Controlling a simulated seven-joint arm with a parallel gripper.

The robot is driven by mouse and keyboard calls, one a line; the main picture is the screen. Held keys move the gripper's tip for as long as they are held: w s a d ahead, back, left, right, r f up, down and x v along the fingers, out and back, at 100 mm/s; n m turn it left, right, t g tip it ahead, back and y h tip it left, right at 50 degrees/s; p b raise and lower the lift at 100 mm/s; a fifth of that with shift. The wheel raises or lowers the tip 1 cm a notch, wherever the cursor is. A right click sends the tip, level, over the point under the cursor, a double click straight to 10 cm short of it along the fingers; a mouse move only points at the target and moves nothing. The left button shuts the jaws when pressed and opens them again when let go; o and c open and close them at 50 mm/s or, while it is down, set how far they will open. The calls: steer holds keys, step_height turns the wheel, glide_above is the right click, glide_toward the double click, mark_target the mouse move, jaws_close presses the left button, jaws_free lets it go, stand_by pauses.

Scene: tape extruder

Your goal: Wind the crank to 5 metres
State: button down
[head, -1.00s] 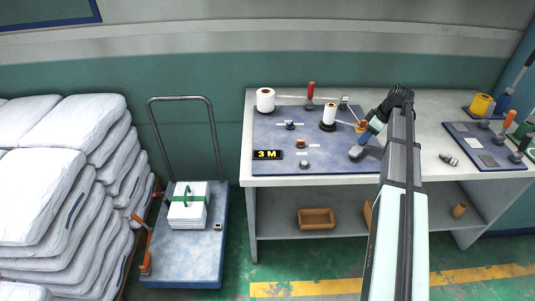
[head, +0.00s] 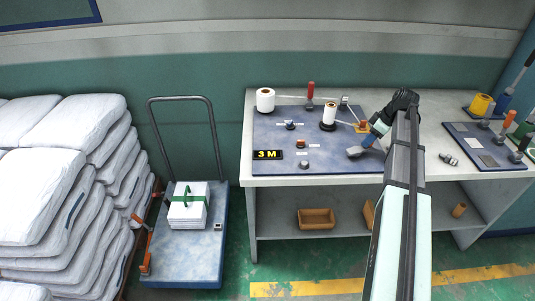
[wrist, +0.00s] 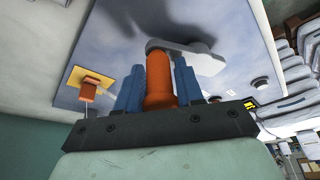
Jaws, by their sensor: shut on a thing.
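The crank's grey arm (head: 355,152) is at the right front of the blue board, partly hidden by my gripper (head: 377,130). In the wrist view, the blue fingers of my gripper (wrist: 159,78) are shut on the crank's orange handle (wrist: 160,90). The grey crank arm (wrist: 205,62) runs from the handle to the right there. The black display (head: 268,155) at the board's front left reads "3 M" in yellow. A white roll (head: 265,100) stands at the back left, and a second roll (head: 329,117) stands mid-board, with a white strip strung between posts.
A red lever (head: 310,91) stands at the board's back. An orange block on a yellow pad (head: 362,127) sits close to my gripper. Small knobs (head: 300,145) stand on the board. Another board with tools (head: 490,145) is at the table's right. A trolley (head: 185,260) stands left.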

steer(key=shift+s+a, duration=0.1)
steer(key=shift+s, duration=0.95)
steer(key=shift+s+a, duration=0.2)
steer(key=shift+s, duration=0.65)
steer(key=shift+s+a, duration=0.45)
steer(key=shift+s, duration=0.3)
